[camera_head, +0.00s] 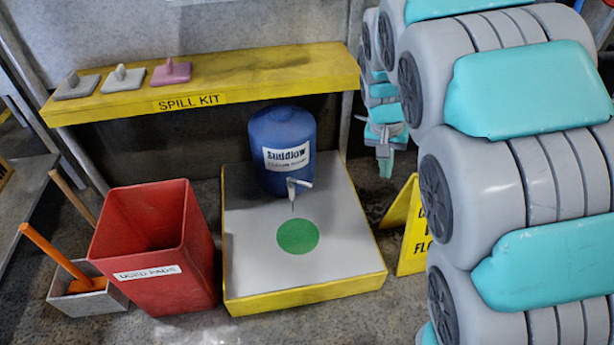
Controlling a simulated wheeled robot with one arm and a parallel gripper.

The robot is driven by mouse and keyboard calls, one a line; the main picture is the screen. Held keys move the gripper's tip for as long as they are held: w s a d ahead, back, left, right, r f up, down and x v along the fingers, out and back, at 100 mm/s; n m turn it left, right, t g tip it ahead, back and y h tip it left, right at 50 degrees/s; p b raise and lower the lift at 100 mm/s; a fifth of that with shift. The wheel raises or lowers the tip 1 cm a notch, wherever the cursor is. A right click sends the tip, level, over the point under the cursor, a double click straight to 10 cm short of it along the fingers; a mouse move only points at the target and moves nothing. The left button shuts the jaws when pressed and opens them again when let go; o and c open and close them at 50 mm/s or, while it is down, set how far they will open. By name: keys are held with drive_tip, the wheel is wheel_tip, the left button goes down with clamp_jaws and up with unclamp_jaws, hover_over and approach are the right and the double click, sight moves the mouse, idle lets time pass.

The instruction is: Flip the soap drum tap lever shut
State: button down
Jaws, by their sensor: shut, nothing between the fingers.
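The blue soap drum (283,135) stands upright on the back of a low grey platform, with a white label on its front. Its tap (291,188) sticks out low on the front. The pale tap lever (302,183) points sideways to the right. My arm hides what lies on the far right.
A yellow shelf (215,80) with several pads runs behind the drum.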

drive_tip(key=w+a+f+t+y+b, duration=0.1)
drive_tip(key=w+a+f+t+b, duration=0.1)
drive_tip(key=w+a+f, duration=1.5)
drive_tip(key=w+a, duration=0.2)
drive_tip(key=w, duration=0.1)
drive_tip(key=shift+w+b, duration=0.35)
drive_tip(key=shift+b, duration=0.05)
drive_tip(key=shift+f, duration=0.1)
drive_tip(key=a+x, duration=0.1)
drive_tip(key=x, duration=0.9)
drive_tip(key=s, duration=0.1)
drive_tip(key=s+r, duration=0.1)
drive_tip(key=s, duration=0.1)
drive_tip(key=shift+s, duration=0.25)
